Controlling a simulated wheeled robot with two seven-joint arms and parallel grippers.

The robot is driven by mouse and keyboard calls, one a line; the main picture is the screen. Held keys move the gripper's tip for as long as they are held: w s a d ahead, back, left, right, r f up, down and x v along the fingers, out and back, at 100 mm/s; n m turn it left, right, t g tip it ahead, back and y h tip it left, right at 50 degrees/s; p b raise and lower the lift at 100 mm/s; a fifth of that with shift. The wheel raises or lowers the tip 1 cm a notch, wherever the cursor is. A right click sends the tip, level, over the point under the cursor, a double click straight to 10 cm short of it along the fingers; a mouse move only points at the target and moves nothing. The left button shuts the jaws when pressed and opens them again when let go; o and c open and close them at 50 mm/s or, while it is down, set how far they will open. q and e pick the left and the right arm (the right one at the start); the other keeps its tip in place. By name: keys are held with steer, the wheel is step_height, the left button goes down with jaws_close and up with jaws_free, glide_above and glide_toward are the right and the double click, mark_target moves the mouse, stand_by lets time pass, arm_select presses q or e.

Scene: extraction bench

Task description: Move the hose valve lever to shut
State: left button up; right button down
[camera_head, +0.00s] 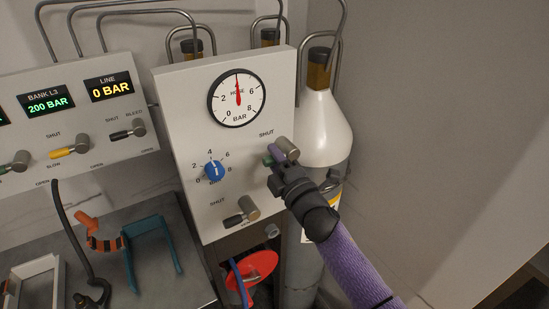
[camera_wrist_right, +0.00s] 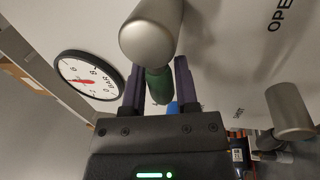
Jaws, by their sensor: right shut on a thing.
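The hose valve has a silver hub (camera_head: 288,148) on the right side of the gauge panel, below and right of a SHUT label. Its green lever (camera_head: 268,160) points left from the hub, and only its tip shows past my gripper. My right gripper (camera_head: 280,158) is shut on this lever. In the right wrist view the green lever (camera_wrist_right: 158,85) lies between the two purple fingers (camera_wrist_right: 158,90), below the silver hub (camera_wrist_right: 150,38). The hose gauge (camera_head: 237,92) has its red needle pointing straight up, near 4 bar. My left gripper is out of view.
A blue dial (camera_head: 214,170) and a second valve with a dark lever (camera_head: 233,220) sit lower on the panel. A white-shouldered cylinder (camera_head: 322,130) stands close on the right. The left panel (camera_head: 90,75) carries more valves. Orange and teal items lie on the bench.

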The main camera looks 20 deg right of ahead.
steer(key=shift+c, duration=1.9)
jaws_free()
steer(key=v, duration=1)
steer(key=shift+b, duration=0.35)
